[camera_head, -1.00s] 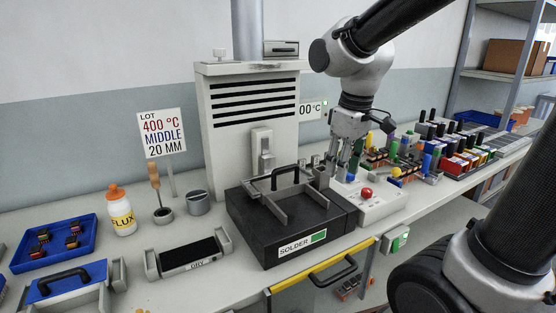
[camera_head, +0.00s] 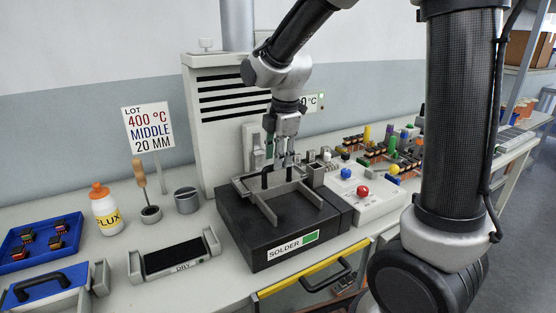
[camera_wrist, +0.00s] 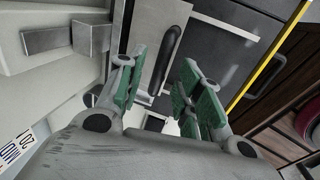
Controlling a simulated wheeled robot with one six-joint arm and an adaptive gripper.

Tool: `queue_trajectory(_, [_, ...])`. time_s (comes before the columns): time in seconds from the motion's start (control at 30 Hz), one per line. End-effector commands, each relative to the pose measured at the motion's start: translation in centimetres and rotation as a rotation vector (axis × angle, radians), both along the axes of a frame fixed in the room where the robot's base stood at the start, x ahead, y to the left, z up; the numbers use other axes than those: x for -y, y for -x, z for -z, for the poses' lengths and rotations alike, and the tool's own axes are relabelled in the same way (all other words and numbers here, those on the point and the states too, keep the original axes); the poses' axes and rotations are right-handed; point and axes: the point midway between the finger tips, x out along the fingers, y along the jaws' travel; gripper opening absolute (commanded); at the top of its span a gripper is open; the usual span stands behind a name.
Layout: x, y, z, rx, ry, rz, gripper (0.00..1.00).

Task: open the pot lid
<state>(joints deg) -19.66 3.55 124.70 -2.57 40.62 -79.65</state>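The black solder pot (camera_head: 240,228) stands on the bench, with a green patch on its SOLDER label. Its grey lid lies at the back of the pot top, inside or behind a grey U-shaped frame (camera_head: 300,190), and looks closed. The lid's black handle (camera_wrist: 172,48) is an upright bar in the wrist view. My gripper (camera_head: 282,163) points down just above and behind the handle. In the wrist view its green-padded fingers (camera_wrist: 163,85) are apart, with the handle between or just beyond them. I cannot tell whether they touch it.
A control box with a red button (camera_head: 362,191) stands right of the pot. A vented tower (camera_head: 232,100) rises close behind. Left are a DRY tray (camera_head: 172,256), a grey cup (camera_head: 187,200) and a flux bottle (camera_head: 107,212). A yellow-edged drawer handle (camera_head: 327,277) sits in front.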

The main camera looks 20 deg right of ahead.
Motion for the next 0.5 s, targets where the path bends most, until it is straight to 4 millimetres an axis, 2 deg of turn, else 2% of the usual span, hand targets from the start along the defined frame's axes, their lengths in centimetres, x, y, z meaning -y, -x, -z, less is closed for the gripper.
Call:
queue_trajectory(0.13, [0.0, -0.2, 1.4, -0.002, 0.0, 0.001, 0.35])
queue_trajectory(0.43, [0.0, -0.3, 1.7, 0.0, 0.0, 0.001, 0.35])
queue_trajectory(0.5, [0.0, -0.3, 1.7, 0.0, 0.0, 0.001, 0.23])
